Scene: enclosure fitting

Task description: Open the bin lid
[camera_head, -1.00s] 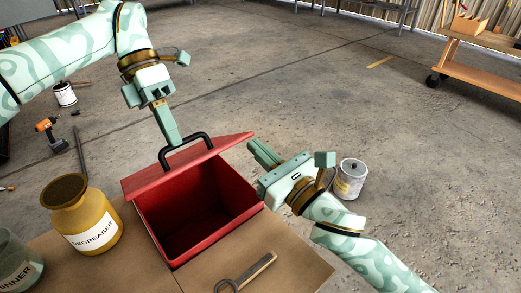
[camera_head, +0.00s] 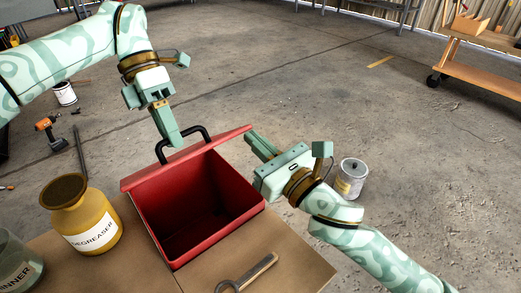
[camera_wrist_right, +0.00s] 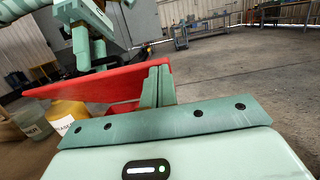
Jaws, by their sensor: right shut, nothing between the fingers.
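The red bin (camera_head: 185,235) stands on the cardboard-brown tabletop with its dark inside showing. Its red lid (camera_head: 225,138) is raised at the far side, hinge hidden, and has a black handle (camera_head: 198,130). My left gripper (camera_head: 173,142) points down at the handle's left part; whether it touches or grips it I cannot tell. My right gripper (camera_head: 250,136) is shut and empty, its fingertips close to the lid's right end. In the right wrist view the shut fingers (camera_wrist_right: 157,86) stand in front of the red lid (camera_wrist_right: 100,86); contact is unclear.
A yellow degreaser jar (camera_head: 85,215) stands left of the bin, with a thinner jar (camera_head: 18,265) at the table's left edge. A wrench (camera_head: 248,275) lies in front. A paint can (camera_head: 351,178) and a drill (camera_head: 48,130) are on the floor.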

